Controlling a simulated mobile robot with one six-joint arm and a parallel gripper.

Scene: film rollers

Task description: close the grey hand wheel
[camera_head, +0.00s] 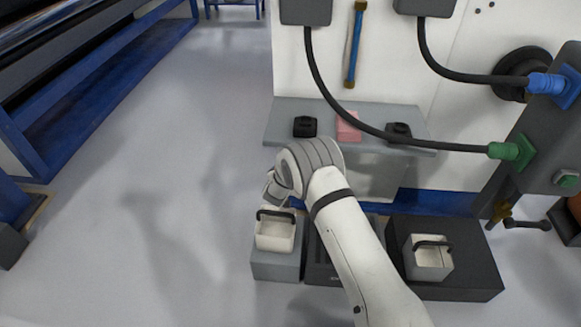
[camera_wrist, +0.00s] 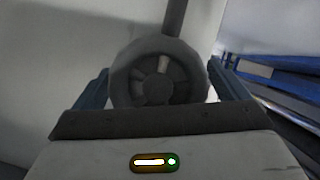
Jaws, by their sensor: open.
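The grey hand wheel (camera_wrist: 158,68) faces the camera in the wrist view, a round rim with spoke-like openings and a hub. A dark upright stem or pipe rises behind it. My gripper (camera_wrist: 162,88) is open, with one blue finger on the left of the wheel and one on the right. I cannot tell whether either finger touches the rim. The wheel's lower part is hidden by the gripper body. In the head view my wrist hides the wheel, and the fingers cannot be made out.
A white bin with a black handle (camera_head: 275,235) stands on a grey block below my wrist. A second bin (camera_head: 430,262) sits on a black block to the right. A grey shelf (camera_head: 300,110) holds black items and a pink block. Cables hang in front. Floor on the left is clear.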

